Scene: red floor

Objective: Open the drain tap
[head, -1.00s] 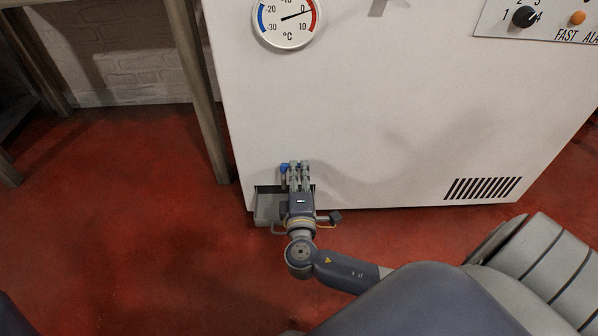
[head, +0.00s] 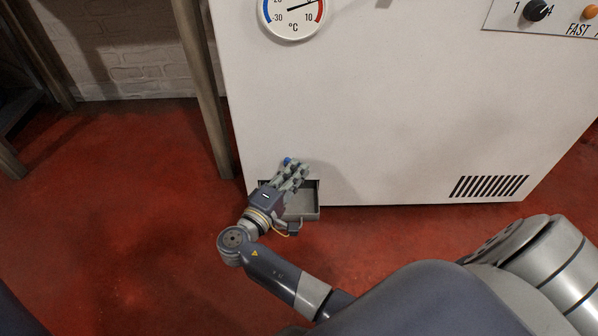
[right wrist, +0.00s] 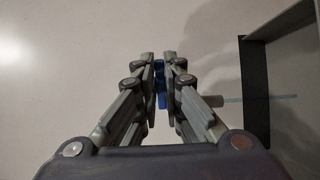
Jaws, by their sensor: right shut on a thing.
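The drain tap is a small blue handle (head: 287,161) low on the front of the white freezer (head: 400,110). In the right wrist view the blue handle (right wrist: 161,84) sits between the fingertips, partly hidden by them. My right gripper (head: 294,168) is shut on it, reaching in from the lower left with the wrist tilted. In the right wrist view the gripper (right wrist: 160,85) has its fingers close together around the blue part. A pale spout or pipe shows just right of the fingers there. My left gripper is not in view.
A grey drip tray (head: 301,212) juts from the freezer's base just under and beside my right gripper. A wooden leg (head: 205,100) stands left of the freezer. A vent grille (head: 490,187) is at lower right. The red floor at left is clear.

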